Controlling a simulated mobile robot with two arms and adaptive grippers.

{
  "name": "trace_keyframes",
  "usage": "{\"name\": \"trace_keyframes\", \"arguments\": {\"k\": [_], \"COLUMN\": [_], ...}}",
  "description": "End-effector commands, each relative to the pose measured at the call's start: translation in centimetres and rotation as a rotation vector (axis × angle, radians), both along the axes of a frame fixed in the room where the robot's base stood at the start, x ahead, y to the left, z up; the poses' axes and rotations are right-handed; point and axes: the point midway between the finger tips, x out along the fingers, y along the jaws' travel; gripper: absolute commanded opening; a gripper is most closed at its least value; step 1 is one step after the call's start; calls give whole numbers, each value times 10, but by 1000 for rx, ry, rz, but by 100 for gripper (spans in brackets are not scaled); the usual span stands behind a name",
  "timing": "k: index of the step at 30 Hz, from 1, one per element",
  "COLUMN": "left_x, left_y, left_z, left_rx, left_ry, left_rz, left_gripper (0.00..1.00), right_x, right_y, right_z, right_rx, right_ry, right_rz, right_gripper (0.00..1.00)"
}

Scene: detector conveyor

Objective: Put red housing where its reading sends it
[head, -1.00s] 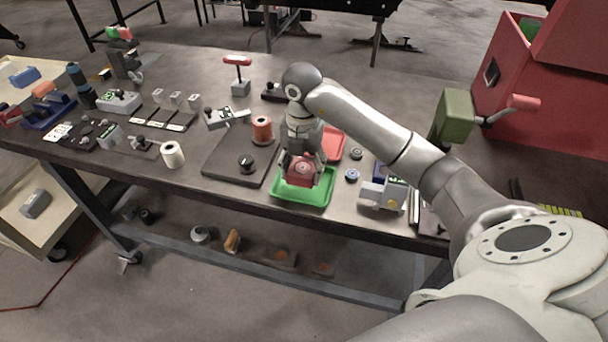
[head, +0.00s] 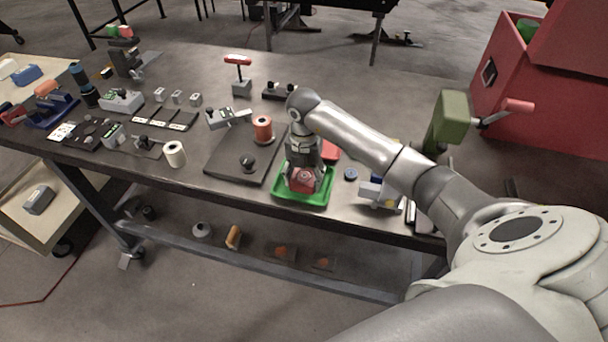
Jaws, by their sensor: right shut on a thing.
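The red housing (head: 302,185) is between the fingers of my right gripper (head: 304,180), which is shut on it. The gripper points down and holds the housing low over the green tray (head: 290,198), within its outline. I cannot tell whether the housing touches the tray floor. A red tray (head: 331,151) sits just behind, mostly hidden by my right arm. My left gripper is not in view.
A dark plate with an orange spool (head: 263,127) and a black knob (head: 247,163) lies left of the green tray. A grey-white device (head: 377,193) and a blue round piece (head: 350,174) stand to its right. The table's front edge is close by.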

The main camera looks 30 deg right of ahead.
Motion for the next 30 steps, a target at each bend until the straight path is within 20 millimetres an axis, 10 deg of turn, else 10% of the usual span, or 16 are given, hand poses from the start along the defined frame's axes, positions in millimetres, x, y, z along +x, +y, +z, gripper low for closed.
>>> {"name": "trace_keyframes", "arguments": {"k": [6,19,30], "left_x": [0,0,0], "left_y": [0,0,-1], "left_z": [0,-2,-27], "left_rx": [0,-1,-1], "left_ry": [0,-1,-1], "left_rz": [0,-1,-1], "left_gripper": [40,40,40], "right_x": [0,1,2], "right_y": [0,0,-1], "right_z": [0,7,84], "right_rx": [0,0,-2], "right_ry": [0,-3,-6], "right_rz": [0,0,0], "right_gripper": [78,78,78]}}
